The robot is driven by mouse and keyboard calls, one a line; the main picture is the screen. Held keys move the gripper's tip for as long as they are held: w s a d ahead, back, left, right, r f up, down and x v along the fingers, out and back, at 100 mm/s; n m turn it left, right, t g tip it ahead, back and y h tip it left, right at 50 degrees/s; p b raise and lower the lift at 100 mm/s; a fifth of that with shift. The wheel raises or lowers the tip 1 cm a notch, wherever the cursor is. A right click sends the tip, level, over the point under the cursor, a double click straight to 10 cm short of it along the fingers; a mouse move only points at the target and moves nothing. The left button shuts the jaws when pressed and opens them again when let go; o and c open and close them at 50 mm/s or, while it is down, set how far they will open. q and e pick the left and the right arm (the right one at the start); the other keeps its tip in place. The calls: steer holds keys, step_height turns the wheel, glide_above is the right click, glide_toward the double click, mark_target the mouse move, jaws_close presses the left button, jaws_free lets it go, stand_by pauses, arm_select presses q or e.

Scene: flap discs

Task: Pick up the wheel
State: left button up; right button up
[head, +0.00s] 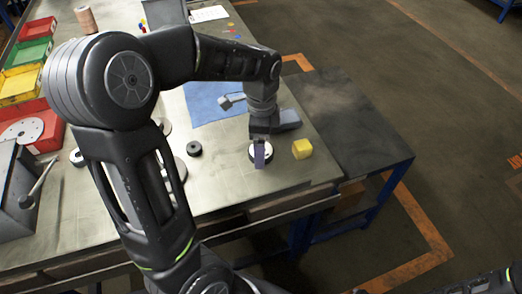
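A small wheel (253,153), pale with a dark rim, lies on the workbench near its front right corner. My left gripper (261,158) points down right over it, and a purplish-grey finger covers the wheel's middle. I cannot tell whether the fingers touch the wheel or how far apart they are. Another small black wheel (194,148) lies to the left on the bench. Paler discs (171,180) lie partly hidden behind my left arm. My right gripper is out of view; only a bit of my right arm shows at the bottom right.
A yellow block (302,149) sits just right of the wheel. A blue sheet (205,102) lies behind the gripper. Red, green and yellow bins (22,83) line the left side. A lower dark table (350,125) stands to the right of the workbench (225,178).

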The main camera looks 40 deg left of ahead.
arm_select(q)
steer(key=shift+f, duration=0.5)
steer(key=shift+c, duration=0.6)
steer(key=c, duration=1.6)
steer(key=shift+o, duration=0.2)
step_height(320, 180, up, 10)
